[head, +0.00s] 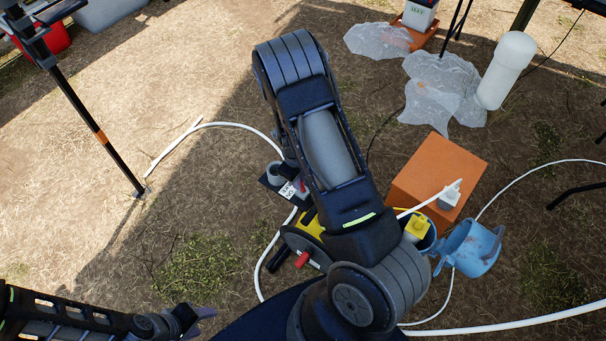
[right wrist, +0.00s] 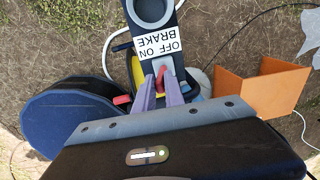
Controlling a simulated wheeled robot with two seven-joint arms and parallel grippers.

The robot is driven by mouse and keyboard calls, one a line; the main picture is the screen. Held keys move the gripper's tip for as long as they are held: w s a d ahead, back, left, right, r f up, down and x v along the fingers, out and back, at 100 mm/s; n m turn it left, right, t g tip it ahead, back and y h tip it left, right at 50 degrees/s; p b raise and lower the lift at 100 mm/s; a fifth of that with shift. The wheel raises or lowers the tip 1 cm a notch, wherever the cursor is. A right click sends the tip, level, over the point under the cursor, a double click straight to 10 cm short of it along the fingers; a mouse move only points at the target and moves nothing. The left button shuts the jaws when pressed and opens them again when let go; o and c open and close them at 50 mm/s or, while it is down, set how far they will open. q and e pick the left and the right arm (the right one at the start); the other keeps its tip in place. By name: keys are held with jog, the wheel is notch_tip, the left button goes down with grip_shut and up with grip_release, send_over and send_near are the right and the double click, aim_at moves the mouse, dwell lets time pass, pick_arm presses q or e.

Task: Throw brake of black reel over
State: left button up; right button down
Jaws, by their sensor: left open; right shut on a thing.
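The black reel (head: 300,241) with a yellow drum stands on the ground, partly behind my right arm in the head view. Its brake plate shows a white OFF/ON BRAKE label (right wrist: 160,40) in the right wrist view; the label also shows in the head view (head: 288,191). The red brake lever (right wrist: 161,73) stands at the near edge of that label. My right gripper (right wrist: 161,87) is shut on the lever, its two fingers on either side. My left gripper (head: 195,316) is open and empty at the lower left, away from the reel.
An orange box (head: 437,172) stands right of the reel, with a blue jug (head: 470,248) and a yellow-topped bottle (head: 416,228) near it. White tubing (head: 228,125) lies around the reel. A black pole (head: 95,125) stands left.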

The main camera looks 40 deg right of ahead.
jog(key=shift+s+a+f+h+p, duration=0.15)
jog(key=shift+s+a+h, duration=0.1)
jog(key=shift+a, duration=0.35)
jog(key=shift+s+a+f+h+p, duration=0.15)
jog(key=shift+s+a+h, duration=0.1)
jog(key=shift+a, duration=0.3)
jog(key=shift+f, duration=0.1)
jog(key=shift+s+a+f+t+h, duration=0.15)
jog(key=shift+a+f+h, duration=0.25)
jog(key=shift+a, duration=0.15)
jog(key=shift+s+a+f+t+h, duration=0.15)
jog(key=shift+a+f+h, duration=0.2)
jog(key=shift+a, duration=0.15)
jog(key=c, duration=1.4)
grip_release()
jog(key=shift+w+d, duration=0.1)
jog(key=shift+r, duration=0.15)
